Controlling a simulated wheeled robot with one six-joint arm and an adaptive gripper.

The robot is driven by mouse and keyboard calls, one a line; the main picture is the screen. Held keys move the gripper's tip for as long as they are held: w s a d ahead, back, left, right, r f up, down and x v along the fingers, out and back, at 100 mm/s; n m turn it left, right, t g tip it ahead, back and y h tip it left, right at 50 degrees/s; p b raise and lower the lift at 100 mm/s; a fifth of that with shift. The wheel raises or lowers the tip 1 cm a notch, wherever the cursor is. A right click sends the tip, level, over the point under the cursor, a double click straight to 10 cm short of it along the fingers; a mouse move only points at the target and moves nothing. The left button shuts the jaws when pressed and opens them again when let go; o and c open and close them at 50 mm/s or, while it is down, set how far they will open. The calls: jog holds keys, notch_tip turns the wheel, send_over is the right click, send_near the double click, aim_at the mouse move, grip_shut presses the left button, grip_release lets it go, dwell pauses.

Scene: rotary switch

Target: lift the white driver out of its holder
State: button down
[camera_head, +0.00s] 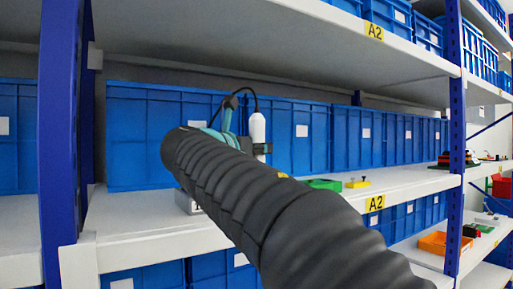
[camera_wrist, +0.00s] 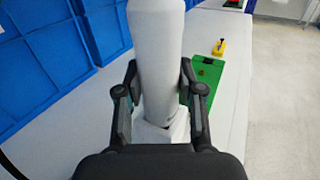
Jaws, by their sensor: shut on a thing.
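The white driver (camera_wrist: 156,60) stands roughly upright between the fingers of my gripper (camera_wrist: 160,105) in the wrist view. The fingers are shut on it from both sides. Its lower end meets a pale angular piece (camera_wrist: 165,132), which may be the holder; whether the driver still sits in it I cannot tell. In the head view the driver's white top (camera_head: 257,128) shows beyond my arm, with a black cable at its upper end. My arm hides most of the gripper and the holder there.
Blue bins (camera_head: 150,130) line the back of the white shelf (camera_head: 140,222). A green plate (camera_wrist: 205,82) and a yellow block (camera_wrist: 219,47) lie to the right of the driver. A blue upright (camera_head: 60,120) stands at left. Bare shelf shows near its front edge.

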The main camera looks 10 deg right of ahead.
notch_tip(320, 180, up, 10)
jog(key=p, duration=0.3)
jog(key=c, duration=1.2)
grip_release()
jog(key=shift+c, duration=0.2)
grip_shut()
